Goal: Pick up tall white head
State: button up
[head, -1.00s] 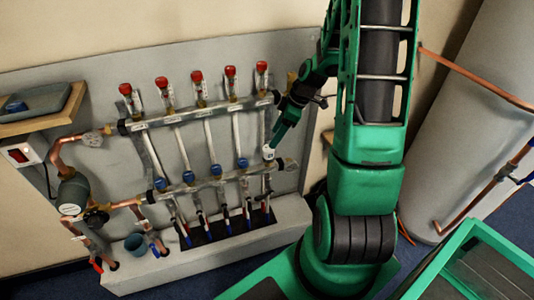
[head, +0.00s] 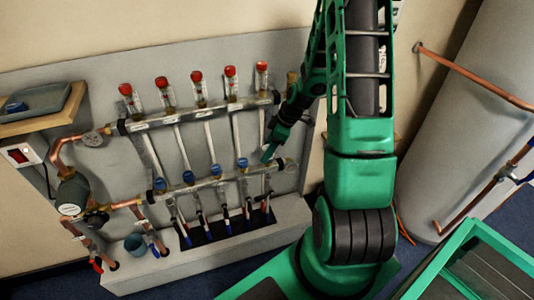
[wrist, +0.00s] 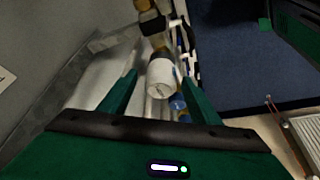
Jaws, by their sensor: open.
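The tall white head (wrist: 161,78) is a white cylinder with a round, marked end face, on the manifold fitting at the right end of the lower bar. In the wrist view it stands between the two fingers of my gripper (wrist: 160,80), with the left and right fingers apart on either side. I cannot tell whether either finger touches it. In the head view my gripper (head: 268,153) is at the right end of the lower manifold bar (head: 203,183), and the hand hides the white head there.
Several blue caps (head: 242,163) line the lower bar left of my gripper. Red-topped flow gauges (head: 231,78) stand along the upper bar. A grey tray (head: 45,100) sits on a shelf at left. A blue-grey cup (head: 135,244) stands on the ledge. A large grey cylinder (head: 455,130) is at right.

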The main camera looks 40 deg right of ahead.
jog(key=c, duration=1.2)
jog(key=shift+r, duration=0.1)
